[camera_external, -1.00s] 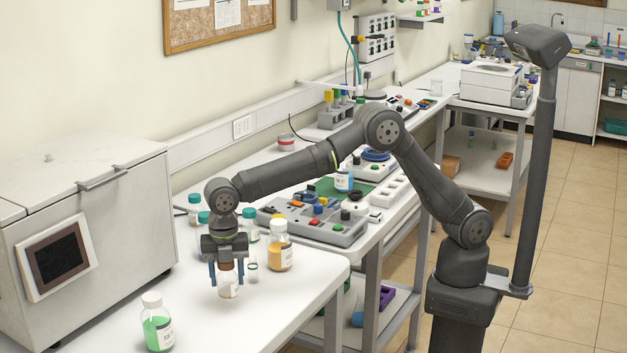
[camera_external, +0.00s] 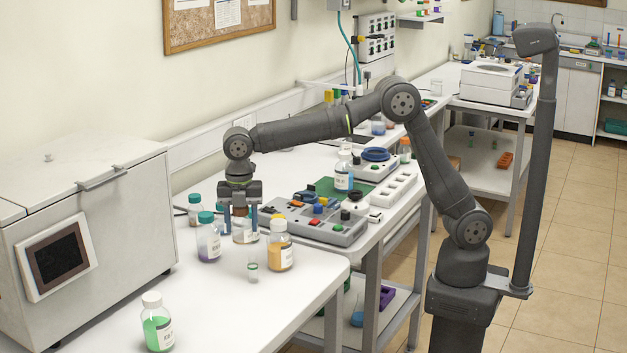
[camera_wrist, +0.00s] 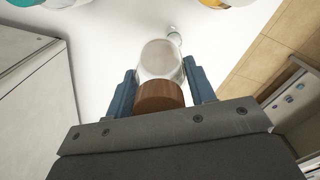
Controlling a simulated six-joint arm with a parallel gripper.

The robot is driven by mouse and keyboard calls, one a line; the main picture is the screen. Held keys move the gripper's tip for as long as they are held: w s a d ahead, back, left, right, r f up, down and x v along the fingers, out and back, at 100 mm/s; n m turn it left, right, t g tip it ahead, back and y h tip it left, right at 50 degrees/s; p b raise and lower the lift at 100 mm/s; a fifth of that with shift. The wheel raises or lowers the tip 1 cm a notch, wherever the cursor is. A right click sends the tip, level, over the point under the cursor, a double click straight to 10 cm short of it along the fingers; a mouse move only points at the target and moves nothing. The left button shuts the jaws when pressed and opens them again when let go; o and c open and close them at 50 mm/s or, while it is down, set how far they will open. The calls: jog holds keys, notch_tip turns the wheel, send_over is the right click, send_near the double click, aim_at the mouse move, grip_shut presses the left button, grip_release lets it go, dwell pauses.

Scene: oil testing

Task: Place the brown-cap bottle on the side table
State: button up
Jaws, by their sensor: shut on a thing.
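My gripper (camera_external: 239,219) is shut on the brown-cap bottle (camera_external: 245,235), a clear bottle with a pale label. In the wrist view the bottle (camera_wrist: 160,58) and its brown wooden-looking cap (camera_wrist: 158,97) sit between the blue fingers (camera_wrist: 160,92). I cannot tell which surface is the side table.
A green-liquid bottle (camera_external: 157,325) stands at the front. A grey control panel (camera_external: 315,220) lies right; a white machine (camera_external: 100,220) stands left. The front tabletop is mostly clear.

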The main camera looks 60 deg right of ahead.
jog(key=w+d+r+m, duration=0.25)
jog(key=d+m, duration=0.45)
jog(key=d, duration=0.4)
jog(key=w+d+r+m, duration=0.1)
jog(key=w+d+m, duration=0.4)
jog(key=d, duration=0.5)
jog(key=m, duration=2.5)
send_over(320, 188)
jog(key=shift+s+f, duration=0.1)
jog(key=shift+f, duration=6.95)
jog(key=shift+a+f, duration=0.1)
jog(key=shift+f, duration=0.05)
